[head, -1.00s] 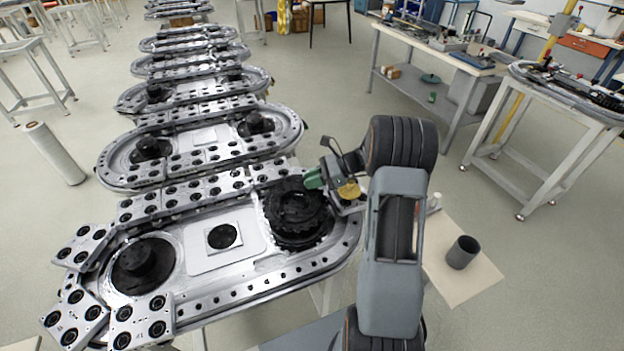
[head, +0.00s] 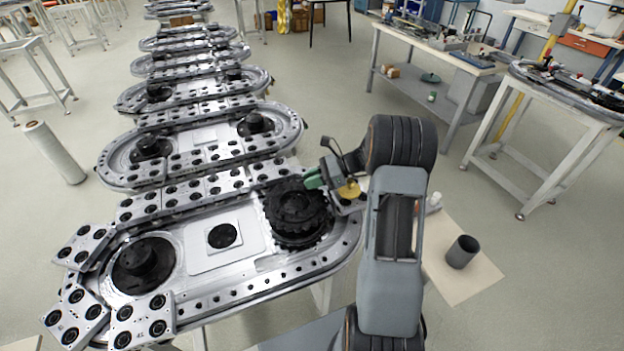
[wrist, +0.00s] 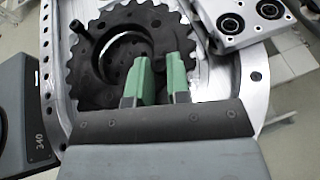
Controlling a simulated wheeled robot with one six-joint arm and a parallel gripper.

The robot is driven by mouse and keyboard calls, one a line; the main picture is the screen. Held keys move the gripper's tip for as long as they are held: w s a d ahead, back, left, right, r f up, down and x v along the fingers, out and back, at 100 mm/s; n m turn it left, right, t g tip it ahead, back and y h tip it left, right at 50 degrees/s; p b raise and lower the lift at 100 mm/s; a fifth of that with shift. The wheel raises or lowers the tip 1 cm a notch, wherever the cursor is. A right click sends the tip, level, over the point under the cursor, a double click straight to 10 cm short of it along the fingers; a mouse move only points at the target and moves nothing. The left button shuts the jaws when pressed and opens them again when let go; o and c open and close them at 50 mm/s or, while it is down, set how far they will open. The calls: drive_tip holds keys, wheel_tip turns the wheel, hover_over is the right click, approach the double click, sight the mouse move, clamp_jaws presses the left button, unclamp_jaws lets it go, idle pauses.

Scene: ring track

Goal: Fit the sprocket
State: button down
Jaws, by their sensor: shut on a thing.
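The black toothed sprocket (head: 297,215) is at the right end of the nearest oval ring track (head: 335,245). It also fills the upper part of the wrist view (wrist: 90,80). My gripper (head: 318,180) reaches over its far right side. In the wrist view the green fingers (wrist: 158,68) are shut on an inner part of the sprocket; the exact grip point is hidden. The sprocket looks roughly level over the track end. Whether it is fully seated cannot be told. A black hub (head: 143,262) stands at the left end of the track.
Metal carrier plates with black rings (head: 145,318) line the track's left end and far side. A grey cup (head: 462,252) stands on a beige board to the right. More ring tracks (head: 200,150) run behind. A workbench (head: 440,55) stands at the back right.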

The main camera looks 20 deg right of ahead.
drive_tip(key=shift+f+b, duration=0.45)
drive_tip(key=shift+f, duration=0.2)
drive_tip(key=c, duration=1)
unclamp_jaws()
drive_tip(key=shift+s+f, duration=0.1)
drive_tip(key=shift+f, duration=0.05)
drive_tip(key=b+v, duration=0.1)
drive_tip(key=v, duration=1.3)
drive_tip(key=shift+a+b, duration=0.1)
drive_tip(key=shift+b, duration=0.25)
